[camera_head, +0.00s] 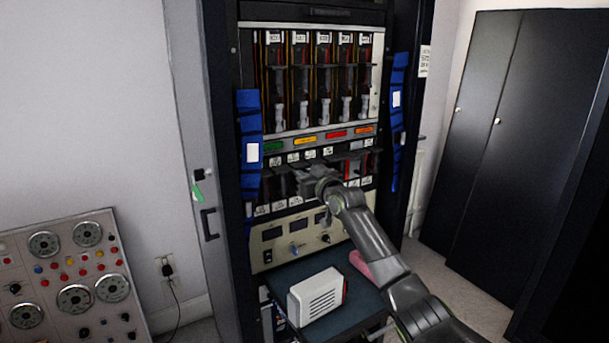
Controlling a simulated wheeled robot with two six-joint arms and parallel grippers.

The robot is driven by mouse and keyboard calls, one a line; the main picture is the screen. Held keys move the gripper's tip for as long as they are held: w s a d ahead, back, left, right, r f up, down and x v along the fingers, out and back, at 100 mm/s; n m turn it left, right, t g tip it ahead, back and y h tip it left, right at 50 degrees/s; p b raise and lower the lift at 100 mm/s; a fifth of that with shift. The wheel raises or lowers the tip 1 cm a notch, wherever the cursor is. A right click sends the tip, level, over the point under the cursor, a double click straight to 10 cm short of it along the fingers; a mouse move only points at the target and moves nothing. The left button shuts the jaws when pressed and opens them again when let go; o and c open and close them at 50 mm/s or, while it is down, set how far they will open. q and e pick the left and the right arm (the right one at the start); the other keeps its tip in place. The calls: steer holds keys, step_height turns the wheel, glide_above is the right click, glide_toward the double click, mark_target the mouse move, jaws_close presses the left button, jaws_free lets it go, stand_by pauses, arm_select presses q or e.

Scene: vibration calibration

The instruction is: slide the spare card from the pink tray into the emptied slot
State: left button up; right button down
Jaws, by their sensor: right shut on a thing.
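The rack's lower row of card slots (281,187) sits in the middle of the view, with white labels above and below. My right gripper (308,181) is at the front of this row and is shut on a card, which is mostly hidden by the gripper. I cannot tell how far the card is in a slot, and the emptied slot cannot be made out clearly. The pink tray (359,262) lies on the shelf below, partly hidden behind my right arm. My left gripper is out of view.
A white vented box (317,297) stands on the dark pull-out shelf (290,271). Above is a row of taller cards (323,80). Blue cable bundles (249,135) flank the rack. A gauge panel (73,275) is at left, dark cabinets (535,130) at right.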

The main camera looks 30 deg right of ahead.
steer(key=shift+r, duration=0.2)
steer(key=c, duration=1.3)
jaws_free()
steer(key=shift+w+a+f, duration=0.1)
steer(key=shift+w, duration=0.05)
steer(key=shift+f+b, duration=0.35)
steer(key=shift+f, duration=0.3)
steer(key=s+p, duration=0.5)
steer(key=shift+s+d, duration=0.1)
steer(key=shift+d, duration=0.15)
